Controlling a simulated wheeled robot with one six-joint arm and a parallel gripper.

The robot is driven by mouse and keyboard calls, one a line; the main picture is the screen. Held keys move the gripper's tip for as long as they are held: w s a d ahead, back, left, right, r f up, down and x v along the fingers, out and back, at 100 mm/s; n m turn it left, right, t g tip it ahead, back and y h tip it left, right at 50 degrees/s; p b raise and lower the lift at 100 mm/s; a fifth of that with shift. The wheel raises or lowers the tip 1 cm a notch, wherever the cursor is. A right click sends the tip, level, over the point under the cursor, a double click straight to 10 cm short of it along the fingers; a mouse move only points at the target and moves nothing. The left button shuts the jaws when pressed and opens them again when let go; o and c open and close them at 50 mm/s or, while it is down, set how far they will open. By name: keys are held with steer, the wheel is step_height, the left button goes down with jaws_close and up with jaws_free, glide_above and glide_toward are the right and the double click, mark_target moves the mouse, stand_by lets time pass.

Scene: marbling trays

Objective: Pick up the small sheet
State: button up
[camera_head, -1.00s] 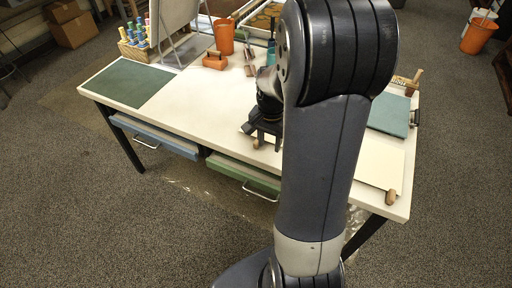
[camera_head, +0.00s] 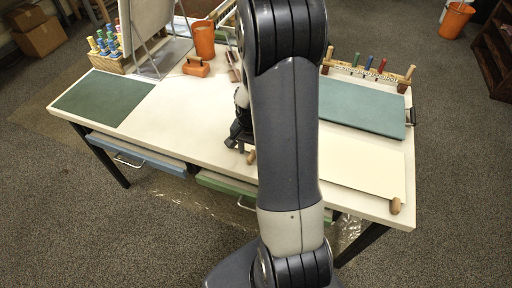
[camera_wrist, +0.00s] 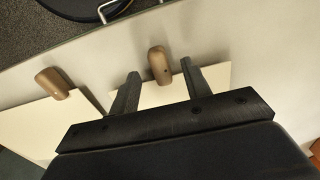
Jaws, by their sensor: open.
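The small cream sheet (camera_wrist: 160,97) lies on the white table in the wrist view, partly hidden by my gripper. A wooden knob (camera_wrist: 159,65) sits at its edge and also shows in the head view (camera_head: 251,157), where my arm hides most or all of the sheet. My gripper (camera_wrist: 159,81) is open. Its two dark fingers appear on either side of the knob, with nothing visibly held; their height above the sheet is hard to tell. In the head view my gripper (camera_head: 238,142) is over the table's front part, just left of my arm.
A larger cream sheet (camera_head: 365,169) with a wooden knob (camera_head: 395,206) lies at the right. A teal board (camera_head: 362,107) and a tool rack (camera_head: 367,73) lie behind it. An orange cup (camera_head: 203,40) and a green mat (camera_head: 105,99) are left. The table's (camera_head: 160,111) left middle is clear.

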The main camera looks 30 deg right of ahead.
mark_target(252, 156)
steer(key=shift+f, duration=1.2)
steer(key=shift+c, duration=0.3)
jaws_close()
